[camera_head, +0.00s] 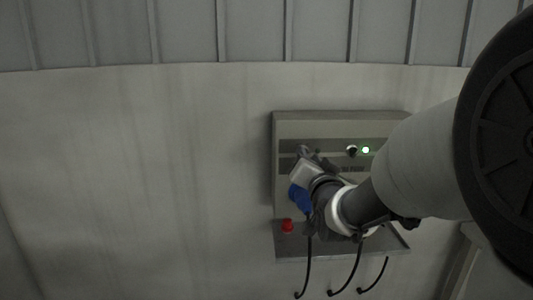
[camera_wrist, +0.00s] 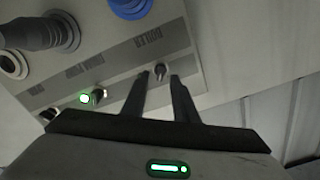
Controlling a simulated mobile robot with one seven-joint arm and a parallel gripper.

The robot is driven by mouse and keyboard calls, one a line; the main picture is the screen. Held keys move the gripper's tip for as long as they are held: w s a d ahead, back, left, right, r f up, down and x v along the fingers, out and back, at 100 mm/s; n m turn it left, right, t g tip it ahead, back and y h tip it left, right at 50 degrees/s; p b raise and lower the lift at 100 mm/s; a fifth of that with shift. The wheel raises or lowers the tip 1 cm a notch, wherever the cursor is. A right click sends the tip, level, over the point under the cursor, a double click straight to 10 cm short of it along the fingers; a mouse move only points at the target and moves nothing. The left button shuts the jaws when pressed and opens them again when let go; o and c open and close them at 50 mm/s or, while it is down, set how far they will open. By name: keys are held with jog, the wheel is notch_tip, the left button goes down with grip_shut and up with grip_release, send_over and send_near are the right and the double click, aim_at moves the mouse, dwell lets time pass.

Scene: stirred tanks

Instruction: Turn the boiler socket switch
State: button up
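The boiler socket switch (camera_wrist: 160,70) is a small dark knob on the grey panel, below a label that reads BOILER in the wrist view. My gripper (camera_wrist: 159,78) is open there, with one finger on each side of the switch. Gaps seem to show between the fingers and the knob; I cannot tell the depth or whether they touch. In the head view my gripper (camera_head: 306,152) is at the left part of the panel (camera_head: 340,122), and my arm hides the boiler switch.
Another switch (camera_wrist: 99,94) sits beside a lit green lamp (camera_wrist: 84,98). A blue socket (camera_wrist: 130,6) and a dark plug (camera_wrist: 45,33) are on the panel. A red button (camera_head: 288,225) is low on the panel. Black cables (camera_head: 308,270) hang below. The wall to the left is bare.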

jog(key=shift+w, duration=0.7)
grip_shut()
